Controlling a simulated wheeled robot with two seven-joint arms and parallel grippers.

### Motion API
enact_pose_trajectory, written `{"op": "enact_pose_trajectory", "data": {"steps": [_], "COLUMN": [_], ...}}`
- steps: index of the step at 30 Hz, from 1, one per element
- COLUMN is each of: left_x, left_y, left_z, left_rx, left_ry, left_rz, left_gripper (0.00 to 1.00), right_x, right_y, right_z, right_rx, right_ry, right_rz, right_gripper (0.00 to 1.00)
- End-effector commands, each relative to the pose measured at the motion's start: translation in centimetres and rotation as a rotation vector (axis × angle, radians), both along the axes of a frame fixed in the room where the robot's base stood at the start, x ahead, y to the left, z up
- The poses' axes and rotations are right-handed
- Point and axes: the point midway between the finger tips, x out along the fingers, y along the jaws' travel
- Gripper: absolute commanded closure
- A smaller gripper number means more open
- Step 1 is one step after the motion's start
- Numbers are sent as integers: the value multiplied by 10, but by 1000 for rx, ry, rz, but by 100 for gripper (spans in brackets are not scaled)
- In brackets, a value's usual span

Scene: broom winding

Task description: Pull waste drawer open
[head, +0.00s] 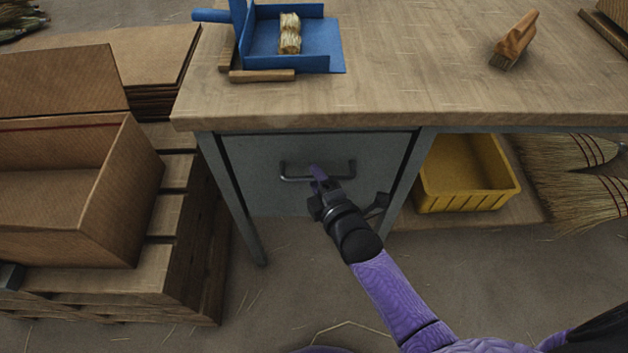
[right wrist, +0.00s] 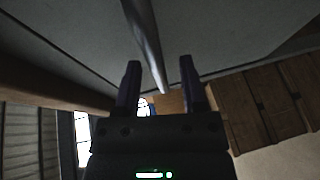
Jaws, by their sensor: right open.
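The waste drawer has a grey front (head: 262,190) under the left part of the workbench. Its front looks about flush with the bench frame. A dark bar handle (head: 297,179) runs across the upper part of the front. My right gripper (head: 317,173) is at the middle of this handle with its fingers toward the drawer. In the right wrist view, the two fingers (right wrist: 160,66) are apart, and the handle bar (right wrist: 146,40) runs between them in the picture. I cannot tell whether either finger touches the bar. My left gripper is out of view.
The wooden workbench top (head: 400,80) carries a blue fixture (head: 265,40) with a straw bundle and a hand brush (head: 514,40). A yellow bin (head: 465,175) stands right of the drawer. A cardboard box (head: 90,200) on pallets (head: 190,250) stands left. Floor before the drawer is mostly clear.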

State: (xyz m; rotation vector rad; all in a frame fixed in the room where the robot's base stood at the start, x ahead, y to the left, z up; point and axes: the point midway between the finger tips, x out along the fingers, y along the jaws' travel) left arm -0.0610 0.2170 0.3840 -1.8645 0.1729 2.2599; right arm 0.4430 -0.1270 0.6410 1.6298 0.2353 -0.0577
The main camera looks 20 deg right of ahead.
Motion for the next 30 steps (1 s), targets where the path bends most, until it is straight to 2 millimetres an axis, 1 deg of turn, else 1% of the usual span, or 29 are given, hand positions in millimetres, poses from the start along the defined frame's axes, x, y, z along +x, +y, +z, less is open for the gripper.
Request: {"op": "enact_pose_trajectory", "data": {"steps": [1, 3, 11, 12, 17, 18, 19, 30], "left_x": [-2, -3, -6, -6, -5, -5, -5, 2], "left_y": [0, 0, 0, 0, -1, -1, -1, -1], "left_z": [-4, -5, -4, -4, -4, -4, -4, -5], "left_rx": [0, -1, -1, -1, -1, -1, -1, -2], "left_ry": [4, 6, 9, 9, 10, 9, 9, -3], "left_rz": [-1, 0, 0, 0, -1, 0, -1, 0], "left_gripper": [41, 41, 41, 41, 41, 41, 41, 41], "right_x": [4, 8, 10, 10, 10, 10, 10, 10], "right_y": [1, 1, 1, 1, 1, 1, 1, 1], "right_z": [-4, -3, -1, -1, -1, -1, -1, -1], "right_rx": [0, -1, -1, -1, -1, -1, -1, -1], "right_ry": [2, 2, 1, 1, 1, 1, 1, 1], "right_rz": [0, 0, 0, 0, 0, 0, 0, 0], "right_gripper": [48, 48, 48, 56, 90, 98, 100, 100]}}
